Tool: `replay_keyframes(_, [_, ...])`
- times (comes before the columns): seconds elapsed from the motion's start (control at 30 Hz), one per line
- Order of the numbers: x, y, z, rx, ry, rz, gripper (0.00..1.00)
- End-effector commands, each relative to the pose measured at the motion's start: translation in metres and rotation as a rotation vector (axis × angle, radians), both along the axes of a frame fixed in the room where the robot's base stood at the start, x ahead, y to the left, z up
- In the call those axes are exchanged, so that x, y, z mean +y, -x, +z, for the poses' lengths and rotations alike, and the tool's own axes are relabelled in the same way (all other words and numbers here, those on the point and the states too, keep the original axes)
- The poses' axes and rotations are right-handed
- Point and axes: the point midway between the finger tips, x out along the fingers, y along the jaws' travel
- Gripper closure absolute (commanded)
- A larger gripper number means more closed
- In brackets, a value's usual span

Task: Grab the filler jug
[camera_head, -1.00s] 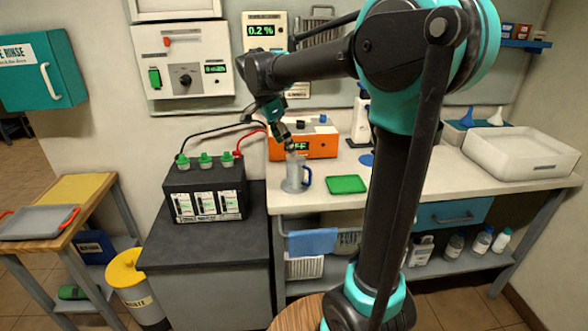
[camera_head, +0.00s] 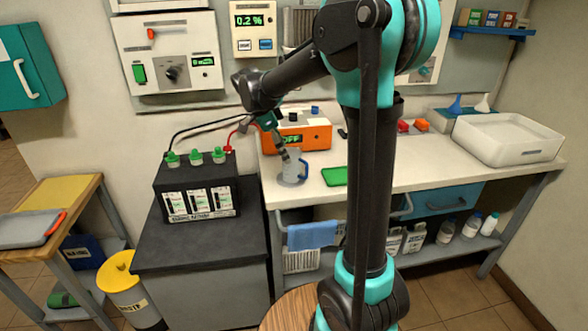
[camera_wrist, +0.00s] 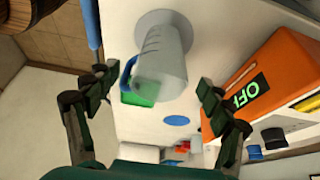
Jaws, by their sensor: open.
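The filler jug (camera_head: 292,166) is a translucent grey jug with a blue handle. It stands on the white bench near its front left, beside the green mat (camera_head: 335,176). In the wrist view the jug (camera_wrist: 163,58) lies ahead, between the two finger lines, its blue handle towards the left finger. My gripper (camera_head: 284,152) is at the jug's upper part in the head view. In the wrist view my gripper (camera_wrist: 157,92) has its fingers spread wide, with visible gaps to the jug on both sides. It is open and empty.
An orange charger (camera_head: 305,132) reading OFF stands close behind the jug; it also shows at the right in the wrist view (camera_wrist: 270,75). The battery (camera_head: 197,190) with cables is to the left. A white tray (camera_head: 508,140) is far right. My arm hides part of the bench.

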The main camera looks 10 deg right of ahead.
Motion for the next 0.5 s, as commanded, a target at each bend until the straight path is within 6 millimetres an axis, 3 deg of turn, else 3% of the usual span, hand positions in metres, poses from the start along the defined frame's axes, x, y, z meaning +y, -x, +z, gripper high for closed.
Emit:
replay_keyframes(0.17, [-0.004, 0.0, -0.009, 0.0, 0.0, -0.001, 0.19])
replay_keyframes(0.5, [-0.022, -0.001, -0.048, 0.0, 0.0, -0.001, 0.19])
